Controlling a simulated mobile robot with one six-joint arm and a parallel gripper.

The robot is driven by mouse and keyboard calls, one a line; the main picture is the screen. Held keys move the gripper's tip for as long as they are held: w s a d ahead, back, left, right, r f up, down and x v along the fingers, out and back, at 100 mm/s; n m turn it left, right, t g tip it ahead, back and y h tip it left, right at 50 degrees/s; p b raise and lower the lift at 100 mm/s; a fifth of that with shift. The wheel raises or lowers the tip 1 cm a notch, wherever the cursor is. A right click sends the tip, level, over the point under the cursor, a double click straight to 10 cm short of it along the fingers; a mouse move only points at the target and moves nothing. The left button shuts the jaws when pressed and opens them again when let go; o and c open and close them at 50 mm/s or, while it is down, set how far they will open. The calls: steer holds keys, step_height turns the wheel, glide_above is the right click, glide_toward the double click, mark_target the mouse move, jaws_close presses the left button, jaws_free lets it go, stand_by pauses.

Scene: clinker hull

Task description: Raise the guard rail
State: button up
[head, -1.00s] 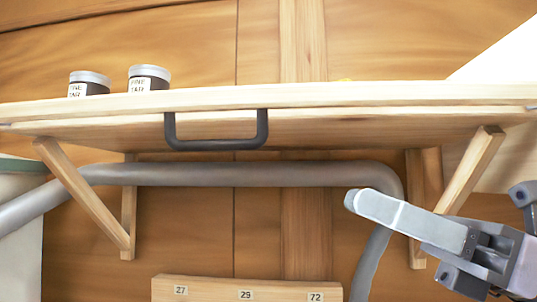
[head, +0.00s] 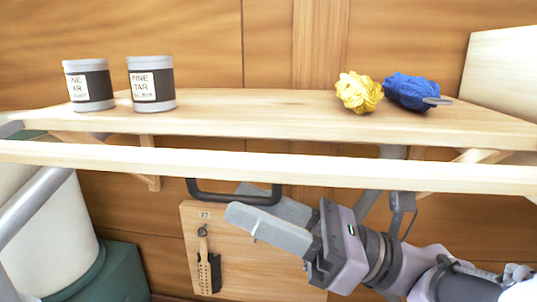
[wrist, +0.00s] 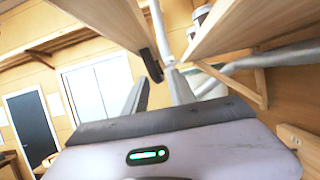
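The guard rail (head: 300,168) is a long pale wooden bar in front of the shelf, level with or just below its front edge. A dark U-shaped handle (head: 235,199) hangs under it, left of middle. My gripper (head: 240,201) comes from the lower right with its two fingers apart, at the handle's lower bar. The far finger is partly hidden behind the handle and the near finger. In the wrist view my gripper (wrist: 155,92) is open and the dark handle (wrist: 151,66) shows at the gap between the fingertips. I cannot tell whether they touch.
The shelf (head: 240,118) holds two pine tar tins (head: 152,84), a yellow bundle (head: 359,92) and a blue bundle (head: 411,91). A tool board (head: 250,260) hangs below. A pale drum-like container (head: 50,240) and a grey pipe (head: 30,205) are at left.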

steer(key=shift+p+x, duration=0.35)
steer(key=shift+x, duration=0.85)
steer(key=shift+c, duration=0.3)
jaws_close()
